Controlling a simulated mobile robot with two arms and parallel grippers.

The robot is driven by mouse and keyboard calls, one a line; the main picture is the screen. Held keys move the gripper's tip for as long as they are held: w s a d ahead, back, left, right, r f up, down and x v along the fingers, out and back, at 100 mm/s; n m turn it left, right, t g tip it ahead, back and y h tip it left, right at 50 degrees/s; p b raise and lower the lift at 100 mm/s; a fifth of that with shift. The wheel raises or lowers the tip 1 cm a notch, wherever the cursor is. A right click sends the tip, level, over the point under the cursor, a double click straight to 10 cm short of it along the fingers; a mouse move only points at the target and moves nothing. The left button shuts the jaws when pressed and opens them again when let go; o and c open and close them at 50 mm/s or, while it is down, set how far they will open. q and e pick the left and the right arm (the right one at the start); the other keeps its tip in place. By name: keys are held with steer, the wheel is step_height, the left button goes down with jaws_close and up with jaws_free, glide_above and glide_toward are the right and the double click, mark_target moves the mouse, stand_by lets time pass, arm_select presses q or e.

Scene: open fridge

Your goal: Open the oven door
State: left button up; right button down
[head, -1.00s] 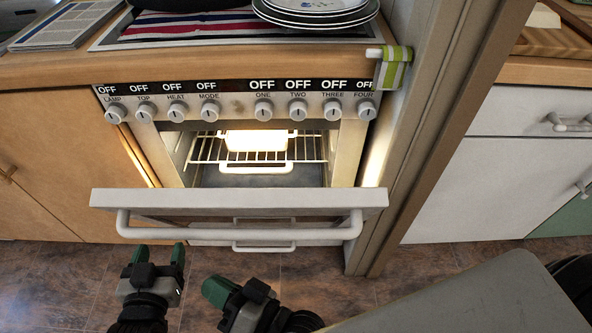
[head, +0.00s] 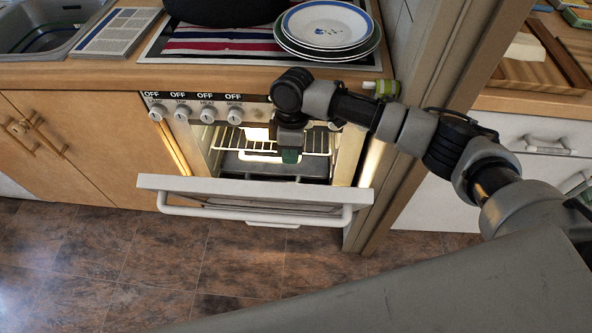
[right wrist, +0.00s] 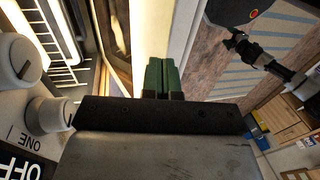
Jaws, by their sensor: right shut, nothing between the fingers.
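The oven door (head: 250,190) is tilted partly open, its top edge leaning out from the lit oven cavity (head: 260,165). Its white bar handle (head: 255,218) is on the outer face. My right gripper (head: 290,156) points down in front of the oven opening, behind the door's top edge in the head view. Its green fingers (right wrist: 163,76) are shut and empty. In the right wrist view they lie over the pale door edge (right wrist: 160,30); whether they touch it I cannot tell. My left gripper is not seen clearly in either view.
The control knobs (head: 207,115) line the oven's front, partly hidden by my right arm. Plates (head: 328,25) and a dark pan stand on the hob above. A post (head: 440,110) stands to the right. The floor (head: 120,255) at left is clear.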

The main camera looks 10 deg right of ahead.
steer(key=f, duration=0.5)
steer(key=d+f, duration=0.1)
steer(key=f, duration=0.2)
steer(key=shift+s+f, duration=0.1)
steer(key=shift+s, duration=0.15)
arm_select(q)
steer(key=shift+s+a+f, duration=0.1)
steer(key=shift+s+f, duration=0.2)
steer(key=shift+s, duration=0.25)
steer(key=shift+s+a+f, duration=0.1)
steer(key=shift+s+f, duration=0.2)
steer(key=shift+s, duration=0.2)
arm_select(e)
steer(key=shift+s, duration=0.1)
